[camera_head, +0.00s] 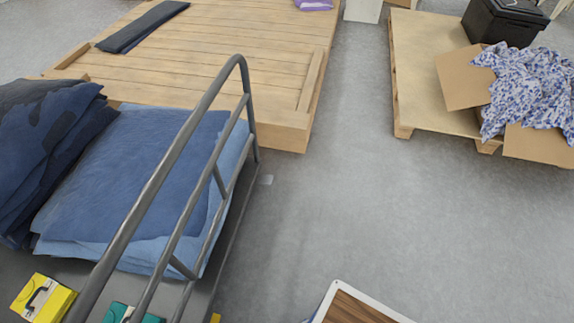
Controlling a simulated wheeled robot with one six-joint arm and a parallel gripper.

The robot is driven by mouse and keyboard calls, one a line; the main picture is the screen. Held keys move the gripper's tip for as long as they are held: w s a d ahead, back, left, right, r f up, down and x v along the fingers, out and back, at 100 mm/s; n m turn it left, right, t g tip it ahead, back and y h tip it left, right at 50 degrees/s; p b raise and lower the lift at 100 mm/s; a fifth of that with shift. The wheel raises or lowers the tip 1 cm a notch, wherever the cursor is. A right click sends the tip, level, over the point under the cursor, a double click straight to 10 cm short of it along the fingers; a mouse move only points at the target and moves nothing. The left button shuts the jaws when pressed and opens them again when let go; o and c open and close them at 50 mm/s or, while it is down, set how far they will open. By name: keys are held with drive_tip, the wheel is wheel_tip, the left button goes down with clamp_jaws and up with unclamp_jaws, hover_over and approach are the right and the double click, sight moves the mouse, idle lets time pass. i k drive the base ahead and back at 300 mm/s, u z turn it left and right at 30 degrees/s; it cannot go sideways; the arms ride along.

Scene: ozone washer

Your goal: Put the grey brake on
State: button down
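A cart with a dark grey deck (228,262) and a grey tubular rail (165,165) stands at the left. The cart's wheels are hidden. My gripper is not in view.
Folded blue denim (150,180), a yellow box (42,298) and a teal item (130,313) are on the cart. A wooden platform (285,130) lies behind. A pallet (420,100) holds a cardboard box (465,80). Grey floor (380,220) between is clear.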

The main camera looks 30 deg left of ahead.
sight(264, 178)
drive_tip(key=u, duration=0.3)
drive_tip(key=i, duration=0.9)
drive_tip(key=u, duration=1.1)
drive_tip(key=i, duration=0.55)
drive_tip(key=u, duration=0.4)
